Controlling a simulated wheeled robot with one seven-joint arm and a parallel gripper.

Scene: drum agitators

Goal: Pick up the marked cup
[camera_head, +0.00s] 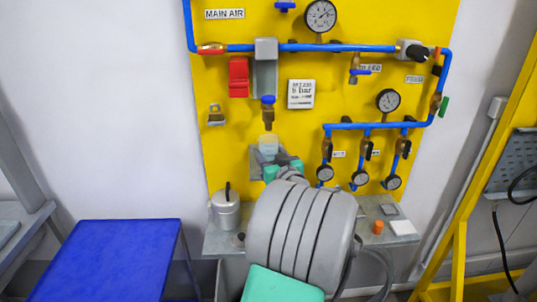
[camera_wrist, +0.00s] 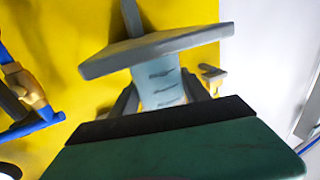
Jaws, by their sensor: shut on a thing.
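The marked cup (camera_head: 268,144) is small, pale and translucent. In the head view it shows just above my gripper (camera_head: 283,168), in front of the yellow panel, below a brass tap. In the wrist view the cup (camera_wrist: 160,84) bears several dark level marks and sits between the two dark fingers of my gripper (camera_wrist: 162,98). The gripper is shut on the cup. A grey plate (camera_wrist: 155,48) crosses close beside one end of the cup in the wrist view; whether they touch I cannot tell. My arm and gripper hide the cup's lower part in the head view.
The yellow panel (camera_head: 225,130) carries blue pipes, gauges and valves around the gripper. A brass tap (camera_head: 268,115) hangs just above the cup. A grey bench (camera_head: 215,245) below holds a grey lidded can (camera_head: 226,210) and an orange piece (camera_head: 378,227). A blue table (camera_head: 115,260) stands left.

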